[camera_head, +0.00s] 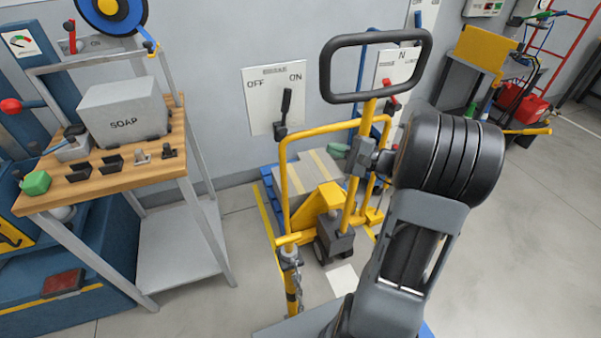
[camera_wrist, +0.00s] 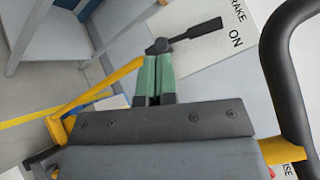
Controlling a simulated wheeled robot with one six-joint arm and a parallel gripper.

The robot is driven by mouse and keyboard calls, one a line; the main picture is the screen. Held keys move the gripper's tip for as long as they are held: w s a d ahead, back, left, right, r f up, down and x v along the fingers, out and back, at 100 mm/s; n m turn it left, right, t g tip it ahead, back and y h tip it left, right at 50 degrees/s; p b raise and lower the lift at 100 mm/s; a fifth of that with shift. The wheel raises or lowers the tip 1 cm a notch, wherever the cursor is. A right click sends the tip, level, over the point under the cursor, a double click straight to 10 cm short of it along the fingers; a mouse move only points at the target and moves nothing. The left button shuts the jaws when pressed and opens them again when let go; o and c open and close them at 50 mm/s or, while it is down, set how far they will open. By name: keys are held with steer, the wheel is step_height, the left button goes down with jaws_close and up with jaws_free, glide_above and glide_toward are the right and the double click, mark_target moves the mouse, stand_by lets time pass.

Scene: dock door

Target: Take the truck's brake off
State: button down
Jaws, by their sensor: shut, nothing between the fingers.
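The yellow pallet truck (camera_head: 290,185) stands in front of the wall with a black loop handle (camera_head: 325,68). Behind it is a white brake panel (camera_head: 262,112) marked OFF at left and ON at right. Its black lever (camera_head: 287,101) points up, leaning slightly to the ON side. In the wrist view the lever (camera_wrist: 197,33) points toward the word ON. My gripper (camera_head: 337,149) is right of the lever and lower in the head view. Its green fingertips (camera_wrist: 155,66) are shut and empty, close to the lever's pivot in the wrist view; contact cannot be told.
A second panel with a red lever (camera_head: 391,85) and an N mark is on the wall to the right. The truck's handle loop (camera_wrist: 268,60) is close on the right in the wrist view. A wooden-topped bench (camera_head: 180,140) with a soap box (camera_head: 122,112) stands left.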

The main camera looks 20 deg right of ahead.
steer(key=s+a+r+n+g+h+p, duration=0.3)
steer(key=s+a+n+g+p, duration=0.1)
steer(key=s+a+g+p, duration=0.1)
steer(key=s+a+r+n+g+h+p, duration=0.3)
steer(key=s+a+n+g+h+p, duration=0.1)
steer(key=a, duration=0.5)
steer(key=s+n+g+p, duration=0.1)
steer(key=s+g, duration=0.1)
steer(key=s, duration=0.1)
steer(key=shift+s+a+g+h, duration=0.2)
steer(key=shift+s+g+h, duration=0.1)
steer(key=shift+s, duration=0.05)
steer(key=n+h, duration=0.1)
steer(key=h, duration=0.1)
steer(key=s+d+n+t+h, duration=0.1)
steer(key=n, duration=0.1)
steer(key=s+n+t+h, duration=0.1)
steer(key=h, duration=0.1)
steer(key=shift+s+d+r+n+h, duration=0.1)
steer(key=shift+d+r+n+h, duration=0.15)
steer(key=shift+n+h, duration=0.05)
